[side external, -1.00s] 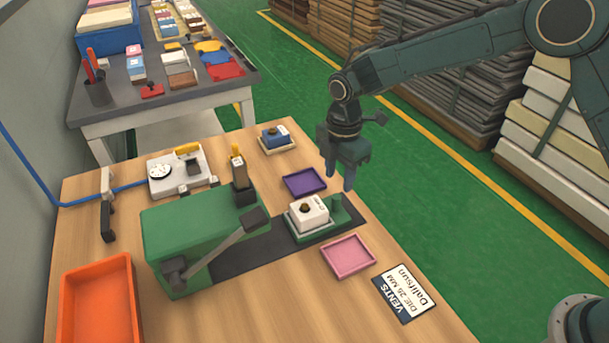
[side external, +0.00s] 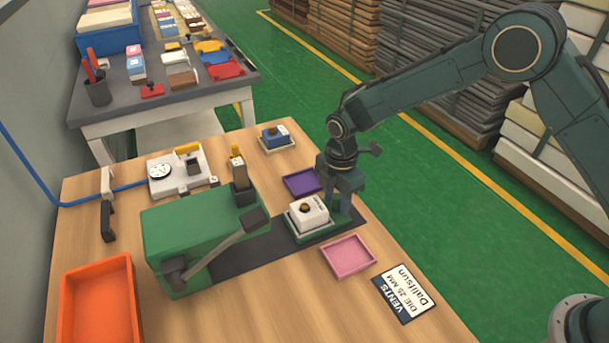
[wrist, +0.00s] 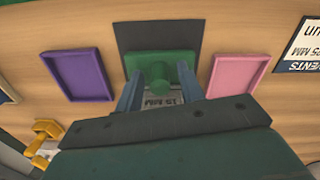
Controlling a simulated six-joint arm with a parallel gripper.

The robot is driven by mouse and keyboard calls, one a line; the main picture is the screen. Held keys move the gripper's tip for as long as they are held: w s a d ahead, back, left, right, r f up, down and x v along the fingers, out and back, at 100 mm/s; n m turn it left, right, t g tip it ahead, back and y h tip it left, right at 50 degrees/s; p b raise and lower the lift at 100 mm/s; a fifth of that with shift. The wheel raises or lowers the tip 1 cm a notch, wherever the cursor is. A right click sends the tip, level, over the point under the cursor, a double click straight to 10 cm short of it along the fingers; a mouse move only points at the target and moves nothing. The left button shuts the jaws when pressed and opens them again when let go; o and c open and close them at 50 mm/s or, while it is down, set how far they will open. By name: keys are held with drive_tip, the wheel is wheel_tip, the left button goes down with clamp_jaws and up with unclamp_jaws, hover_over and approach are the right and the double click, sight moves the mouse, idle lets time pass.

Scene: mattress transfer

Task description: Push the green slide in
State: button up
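The green slide (side external: 317,235) lies on the dark track (side external: 262,246) in front of the green press (side external: 190,225). A white block (side external: 308,213) with a dark, brass-like knob sits on the slide. In the side view my gripper (side external: 341,206) is down at the slide's outer end, behind the block. In the wrist view the green slide (wrist: 160,70) shows its round knob between the two blue-grey fingers of my gripper (wrist: 160,92). The fingers are apart, with gaps visible on both sides of the knob. A partly hidden label near them reads "15 MM".
A purple tray (side external: 304,182) and a pink tray (side external: 348,256) flank the track. A blue block (side external: 275,135) on a pale tray, a white gauge (side external: 180,173), an orange bin (side external: 100,298) and a sign (side external: 404,292) are also on the table. The press lever (side external: 222,247) slants over the track's inner part.

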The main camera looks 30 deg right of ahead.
sight(300, 210)
clamp_jaws()
drive_tip(key=a, duration=0.9)
drive_tip(key=shift+a, duration=0.2)
drive_tip(key=shift+o, duration=0.8)
unclamp_jaws()
drive_tip(key=shift+r, duration=0.2)
wheel_tip(300, 210, up, 14)
drive_tip(key=shift+f, duration=0.2)
